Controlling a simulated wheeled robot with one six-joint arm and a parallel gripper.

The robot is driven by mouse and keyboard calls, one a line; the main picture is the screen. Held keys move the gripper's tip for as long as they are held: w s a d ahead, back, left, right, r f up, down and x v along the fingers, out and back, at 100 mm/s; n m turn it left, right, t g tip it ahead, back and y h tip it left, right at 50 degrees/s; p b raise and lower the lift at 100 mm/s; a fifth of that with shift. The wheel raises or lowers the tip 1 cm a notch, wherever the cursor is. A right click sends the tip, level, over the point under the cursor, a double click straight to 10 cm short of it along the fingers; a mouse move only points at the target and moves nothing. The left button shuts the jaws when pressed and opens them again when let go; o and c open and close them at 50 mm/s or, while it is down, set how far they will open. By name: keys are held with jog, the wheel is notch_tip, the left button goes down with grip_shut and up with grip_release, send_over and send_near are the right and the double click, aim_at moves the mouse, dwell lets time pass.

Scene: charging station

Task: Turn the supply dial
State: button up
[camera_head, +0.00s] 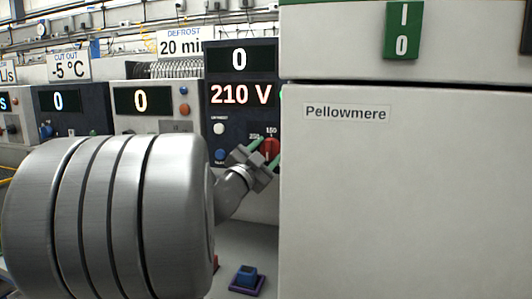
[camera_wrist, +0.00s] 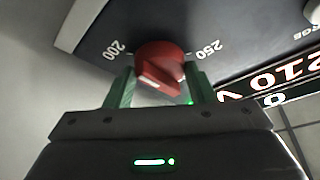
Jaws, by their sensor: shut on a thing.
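The supply dial (camera_wrist: 160,66) is a red knob with a pale pointer mark on a dark panel, between the printed numbers 200 and 250 in the wrist view. My gripper (camera_wrist: 158,88) has its green fingers on either side of the knob and is shut on it. In the head view the red dial (camera_head: 271,147) shows at the right edge of the dark panel (camera_head: 238,110), with my gripper (camera_head: 265,154) at it. The panel's displays read 0 and 210 V. Part of the dial is hidden by my gripper and the white cabinet.
A large white cabinet (camera_head: 400,190) labelled Pellowmere stands close on the right, with a green I/0 switch (camera_head: 403,30). Other units with displays reading 0 (camera_head: 140,100) stand to the left.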

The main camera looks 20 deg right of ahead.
jog(key=o, duration=1)
jog(key=shift+c, duration=0.2)
jog(key=v, duration=1.4)
jog(key=shift+b, duration=0.4)
jog(key=shift+d, duration=0.1)
